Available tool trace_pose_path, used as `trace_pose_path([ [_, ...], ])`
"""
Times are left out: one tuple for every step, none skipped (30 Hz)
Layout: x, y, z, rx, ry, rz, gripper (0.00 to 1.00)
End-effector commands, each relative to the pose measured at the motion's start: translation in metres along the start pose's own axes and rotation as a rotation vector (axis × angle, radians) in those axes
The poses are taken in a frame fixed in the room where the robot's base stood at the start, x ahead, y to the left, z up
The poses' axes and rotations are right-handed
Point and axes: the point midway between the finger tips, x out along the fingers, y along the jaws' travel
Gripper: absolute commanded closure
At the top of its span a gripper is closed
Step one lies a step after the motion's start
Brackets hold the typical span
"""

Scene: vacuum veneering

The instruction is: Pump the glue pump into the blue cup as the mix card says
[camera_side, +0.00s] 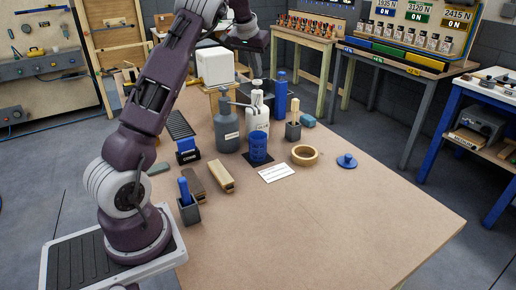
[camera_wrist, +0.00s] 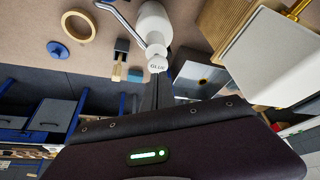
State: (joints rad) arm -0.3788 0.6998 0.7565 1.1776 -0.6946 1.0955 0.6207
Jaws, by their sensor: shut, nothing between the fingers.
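The glue pump (camera_side: 258,128) is a white bottle with a pump head, standing upright behind the blue cup. In the wrist view its white bottle (camera_wrist: 153,24) shows, with a head marked GLUE and a curved spout. The blue cup (camera_side: 259,147) stands on a small dark pad in the side view; it is not seen in the wrist view. The mix card (camera_side: 276,173) lies flat in front of the cup, its writing too small to read. My gripper (camera_wrist: 158,80) is shut and empty, its fingers close to the pump head; I cannot tell whether they touch it.
A grey pump bottle (camera_side: 227,134) stands left of the glue pump, and a blue bottle (camera_side: 280,95) behind it. A brush pot (camera_side: 293,131), tape ring (camera_side: 304,155) and blue knobbed disc (camera_side: 347,161) lie to the right. The table's front right is clear.

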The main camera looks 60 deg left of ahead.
Motion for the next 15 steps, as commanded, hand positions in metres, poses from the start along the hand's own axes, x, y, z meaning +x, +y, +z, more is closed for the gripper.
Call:
trace_pose_path([
  [0.0,0.0,0.0,0.0,0.0,0.0,1.0],
  [0.0,0.0,0.0,0.0,0.0,0.0,1.0],
  [0.0,0.0,0.0,0.0,0.0,0.0,1.0],
  [0.0,0.0,0.0,0.0,0.0,0.0,1.0],
  [0.0,0.0,0.0,0.0,0.0,0.0,1.0],
  [0.0001,0.0,0.0,0.0,0.0,0.0,1.0],
  [0.0005,0.0,0.0002,0.0,0.0,0.0,1.0],
  [0.0011,0.0,0.0005,0.0,0.0,0.0,1.0],
  [0.0022,-0.0001,0.0011,0.0,0.0,0.0,1.0],
  [0.0032,-0.0001,0.0015,0.0,-0.001,0.001,1.0],
  [0.0042,-0.0001,0.0019,0.0,-0.001,0.001,1.0],
  [0.0055,-0.0001,0.0023,0.0,0.0,0.001,1.0],
  [0.0064,-0.0002,0.0026,0.0,0.0,0.001,1.0],
  [0.0075,-0.0002,0.003,0.0,0.0,0.0,1.0],
  [0.0089,-0.0001,0.0036,0.0,0.0,0.001,1.0],
])
